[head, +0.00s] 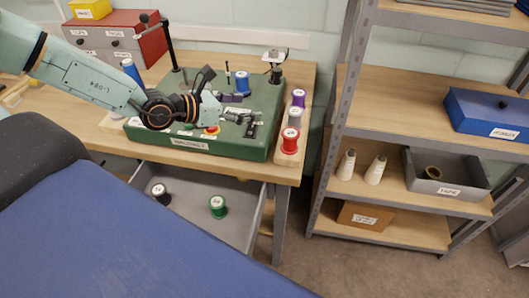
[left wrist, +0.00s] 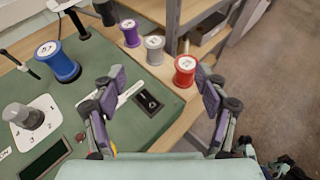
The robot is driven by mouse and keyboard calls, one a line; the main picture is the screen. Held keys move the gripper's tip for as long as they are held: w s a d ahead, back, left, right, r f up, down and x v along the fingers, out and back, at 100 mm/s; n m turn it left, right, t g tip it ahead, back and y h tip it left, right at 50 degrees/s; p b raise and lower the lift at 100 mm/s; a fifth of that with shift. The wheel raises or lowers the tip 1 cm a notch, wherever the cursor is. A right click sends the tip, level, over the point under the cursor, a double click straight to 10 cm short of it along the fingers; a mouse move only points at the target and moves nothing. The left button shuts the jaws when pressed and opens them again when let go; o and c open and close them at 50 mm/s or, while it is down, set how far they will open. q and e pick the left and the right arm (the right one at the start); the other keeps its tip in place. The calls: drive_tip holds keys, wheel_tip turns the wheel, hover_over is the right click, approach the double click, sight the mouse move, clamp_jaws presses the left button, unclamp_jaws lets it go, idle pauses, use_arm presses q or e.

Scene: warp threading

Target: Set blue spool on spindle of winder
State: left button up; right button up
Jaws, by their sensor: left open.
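A blue spool (head: 242,82) with a white top stands upright on the green winder (head: 180,143). It also shows in the left wrist view (left wrist: 60,66), at the upper left. Any spindle under it is hidden, so I cannot tell what it sits on. A second blue item (head: 131,70), which looks like a spool, is partly hidden behind my left arm. My left gripper (head: 247,118) is open over the winder's right part, by the black switch (left wrist: 148,101). It is empty and apart from the blue spool. My right gripper is not in view.
Purple (head: 298,97), grey (head: 294,117) and red (head: 290,140) spools line the table right of the winder. An open drawer below holds black (head: 161,194) and green (head: 218,207) spools. A thin dark post (head: 174,45) rises at the winder's back left. Shelves stand right.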

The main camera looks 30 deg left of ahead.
use_arm(q)
drive_tip(key=s+d+f+m+g+h+b, duration=0.1)
drive_tip(key=s+d+f+b, duration=0.1)
drive_tip(key=d+f+b, duration=0.1)
drive_tip(key=s+d+f+m+g+h+b, duration=0.1)
drive_tip(key=s+d+f+b, duration=0.1)
drive_tip(key=d, duration=0.3)
drive_tip(key=shift+s+d+f+m+h+b, duration=0.25)
drive_tip(key=shift+f+m+h+b, duration=0.15)
drive_tip(key=shift+f+b, duration=0.1)
drive_tip(key=shift+r, duration=0.1)
